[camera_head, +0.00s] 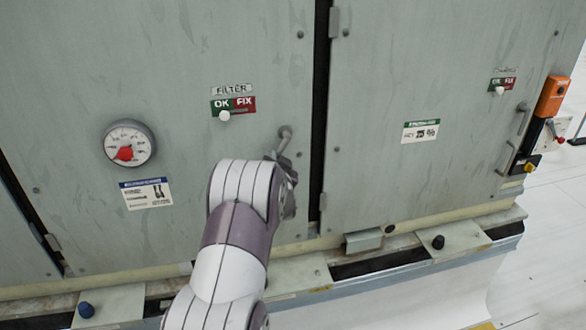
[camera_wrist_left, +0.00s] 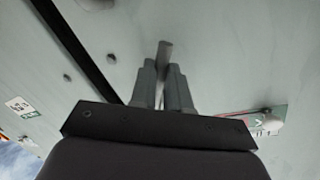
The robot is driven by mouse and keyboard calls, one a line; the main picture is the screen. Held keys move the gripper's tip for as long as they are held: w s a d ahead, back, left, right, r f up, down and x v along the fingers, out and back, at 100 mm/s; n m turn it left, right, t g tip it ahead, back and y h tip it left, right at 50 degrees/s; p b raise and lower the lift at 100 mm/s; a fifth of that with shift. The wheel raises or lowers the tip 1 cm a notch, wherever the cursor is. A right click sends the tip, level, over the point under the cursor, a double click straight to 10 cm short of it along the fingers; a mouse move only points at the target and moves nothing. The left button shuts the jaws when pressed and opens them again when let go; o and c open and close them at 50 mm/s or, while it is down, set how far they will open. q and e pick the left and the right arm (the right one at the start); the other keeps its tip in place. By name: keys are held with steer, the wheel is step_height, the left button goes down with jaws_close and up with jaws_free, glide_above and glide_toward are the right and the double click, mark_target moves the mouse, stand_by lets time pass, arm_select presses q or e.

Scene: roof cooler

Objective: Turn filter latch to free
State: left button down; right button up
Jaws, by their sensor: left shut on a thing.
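The filter latch (camera_head: 285,136) is a grey handle on the grey panel, right of the FILTER label (camera_head: 232,89). Its upper end shows above my gripper; the rest is hidden. My left gripper (camera_head: 280,160) is shut on the latch. In the left wrist view the two fingers of the gripper (camera_wrist_left: 164,75) close on the latch (camera_wrist_left: 165,50), whose end sticks out between them. Under the FILTER label is a green and red OK/FIX plate (camera_head: 245,104) with a white knob (camera_head: 224,115). My right gripper is not in view.
A round gauge (camera_head: 128,143) with a red centre is left on the same panel. A dark vertical gap (camera_head: 319,110) runs just right of the latch. A second panel (camera_head: 430,75) has a handle (camera_head: 505,158) and an orange box (camera_head: 552,96). A ledge (camera_head: 300,270) runs below.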

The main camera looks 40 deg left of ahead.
mark_target(263, 136)
arm_select(q)
steer(key=r+m+p, duration=0.1)
steer(key=m+p, duration=0.1)
steer(key=s+a+r+m+g+p, duration=0.1)
steer(key=m, duration=0.1)
steer(key=shift+r, duration=0.35)
steer(key=m+p, duration=0.1)
steer(key=r+m+p, duration=0.1)
steer(key=m+p, duration=0.1)
steer(key=shift+s+a+r+g+y, duration=0.25)
steer(key=shift+s+r+g+y, duration=0.05)
steer(key=shift+r+g, duration=0.1)
steer(key=shift+r+m+g+y+p, duration=0.2)
steer(key=shift+r+m+p, duration=0.1)
steer(key=shift+m+p, duration=0.55)
steer(key=shift+r+m+g+y+p, duration=0.25)
steer(key=shift+m+p, duration=0.3)
steer(key=shift+p, duration=0.55)
steer(key=c, duration=1.2)
jaws_free()
steer(key=shift+o, duration=0.5)
steer(key=shift+s+d, duration=0.1)
